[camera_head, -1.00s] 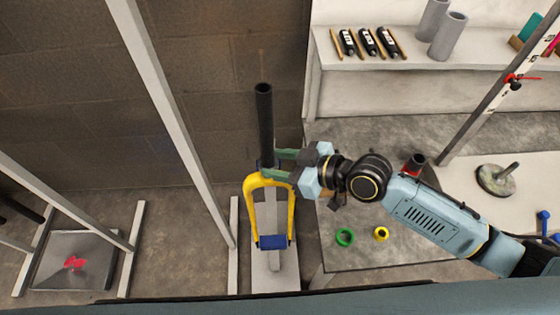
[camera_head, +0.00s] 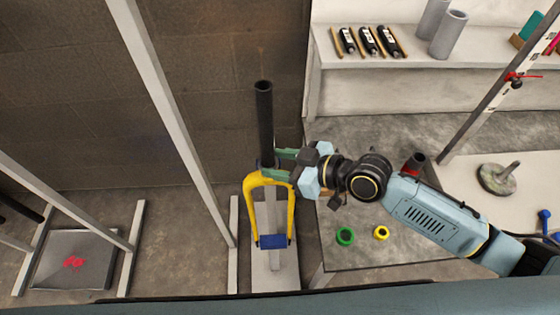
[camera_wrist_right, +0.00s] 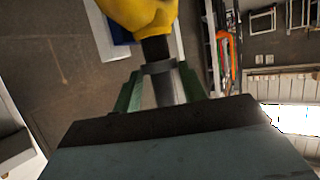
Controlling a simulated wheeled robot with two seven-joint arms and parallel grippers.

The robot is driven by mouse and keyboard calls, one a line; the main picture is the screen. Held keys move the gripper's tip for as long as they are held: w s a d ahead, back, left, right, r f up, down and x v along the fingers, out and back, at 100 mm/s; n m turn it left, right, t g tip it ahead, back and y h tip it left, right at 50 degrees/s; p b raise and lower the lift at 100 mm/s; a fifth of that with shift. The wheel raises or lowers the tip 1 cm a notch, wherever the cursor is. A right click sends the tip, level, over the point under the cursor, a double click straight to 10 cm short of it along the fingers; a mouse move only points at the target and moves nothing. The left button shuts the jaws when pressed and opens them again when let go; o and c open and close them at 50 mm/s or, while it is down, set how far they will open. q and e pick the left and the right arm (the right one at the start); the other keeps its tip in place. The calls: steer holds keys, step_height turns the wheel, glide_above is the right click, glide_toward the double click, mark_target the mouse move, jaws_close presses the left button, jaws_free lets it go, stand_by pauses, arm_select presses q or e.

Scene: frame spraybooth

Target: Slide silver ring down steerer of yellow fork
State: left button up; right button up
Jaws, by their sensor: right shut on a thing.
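The yellow fork (camera_head: 249,192) stands on a pale stand low in the middle of the head view, its black steerer (camera_head: 264,115) pointing up. My right gripper (camera_head: 275,162) comes in from the right at the steerer's foot, just above the yellow crown. In the right wrist view, the green fingers (camera_wrist_right: 160,84) are shut on the silver ring (camera_wrist_right: 158,67), which is around the steerer. A short dark stretch of steerer shows between the ring and the yellow crown (camera_wrist_right: 140,12). The fingers mostly hide the ring in the head view. My left gripper is not in view.
A green ring (camera_head: 345,236) and a small yellow ring (camera_head: 381,233) lie on the grey table (camera_head: 350,262) to the right. A shelf (camera_head: 400,62) with dark bottles and grey cylinders stands behind. A slanted grey post (camera_head: 168,110) rises left of the fork.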

steer(key=shift+f+b, duration=0.45)
steer(key=shift+f, duration=0.05)
stand_by(0.8)
steer(key=o, duration=1)
steer(key=shift+o, duration=0.2)
